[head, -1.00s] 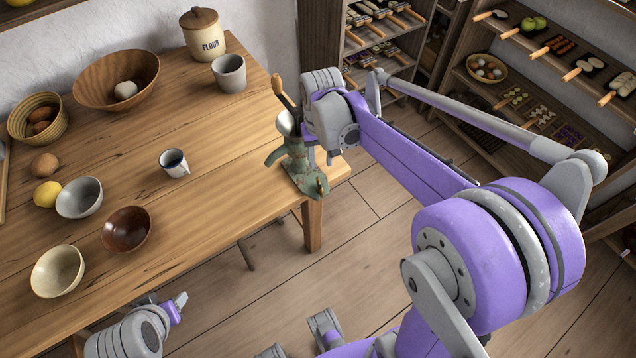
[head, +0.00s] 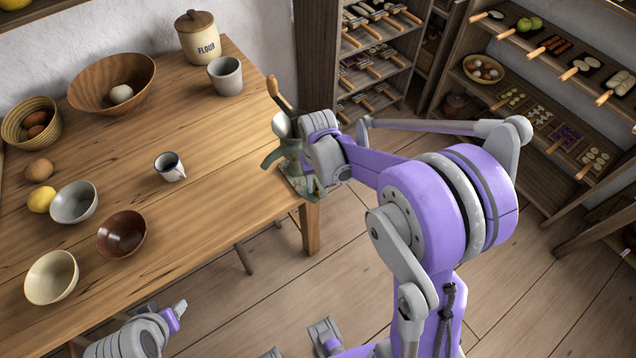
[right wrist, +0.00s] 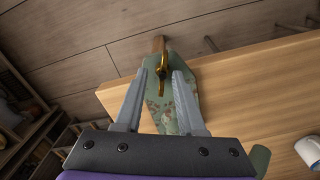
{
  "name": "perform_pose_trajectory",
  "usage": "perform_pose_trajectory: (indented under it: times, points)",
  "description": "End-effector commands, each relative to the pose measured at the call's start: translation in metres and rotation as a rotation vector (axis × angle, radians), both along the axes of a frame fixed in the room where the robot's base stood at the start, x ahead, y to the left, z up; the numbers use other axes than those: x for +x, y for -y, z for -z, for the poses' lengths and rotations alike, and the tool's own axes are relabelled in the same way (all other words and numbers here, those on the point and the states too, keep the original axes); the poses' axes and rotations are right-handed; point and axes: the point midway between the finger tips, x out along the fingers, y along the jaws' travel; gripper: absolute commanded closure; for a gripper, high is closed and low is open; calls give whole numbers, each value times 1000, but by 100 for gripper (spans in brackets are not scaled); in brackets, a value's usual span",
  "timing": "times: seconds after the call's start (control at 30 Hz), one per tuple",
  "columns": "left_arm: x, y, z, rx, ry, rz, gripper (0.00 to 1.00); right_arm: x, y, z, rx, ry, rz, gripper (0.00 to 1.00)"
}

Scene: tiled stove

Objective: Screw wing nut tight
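A green cast grinder (head: 290,158) with a wooden-handled crank is clamped at the table's right corner. In the right wrist view its worn green body (right wrist: 168,110) shows, with the brass wing nut (right wrist: 160,68) at the far end. My right gripper (right wrist: 162,82) is open. Its two fingers lie either side of the green part in the picture, with the wing nut just beyond and between the tips. Contact cannot be told. In the head view my right wrist (head: 326,158) is beside the grinder and covers its fingers. My left gripper (head: 179,308) is low, off the table's front edge.
The wooden table (head: 215,150) holds bowls, a white mug (head: 170,166), a grey cup (head: 226,75) and a flour jar (head: 198,37), all away from the grinder. Shelves (head: 375,70) stand behind my right arm. The floor right of the table is open.

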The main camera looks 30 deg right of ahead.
Motion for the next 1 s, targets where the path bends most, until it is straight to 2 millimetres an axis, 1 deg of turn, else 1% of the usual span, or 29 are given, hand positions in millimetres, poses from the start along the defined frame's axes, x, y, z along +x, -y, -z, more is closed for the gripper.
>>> perform_pose_trajectory:
  times: [0.03,0.17,0.2,0.23,0.73,0.87,1.0]
  points:
    - [0,0,0,0,0,0,50,0,0,0,0,0,0,65]
    - [0,0,0,0,0,0,50,0,0,0,0,0,0,88]
    - [0,0,0,0,0,0,50,0,0,0,0,0,0,95]
    - [0,0,0,0,0,0,50,0,0,0,0,0,0,100]
    - [0,0,1,0,0,0,50,0,0,0,0,0,21,100]
    - [-1,0,4,0,-2,0,50,-1,0,0,0,-1,67,100]
    - [-2,0,7,0,-3,0,50,-1,0,1,0,-1,153,100]
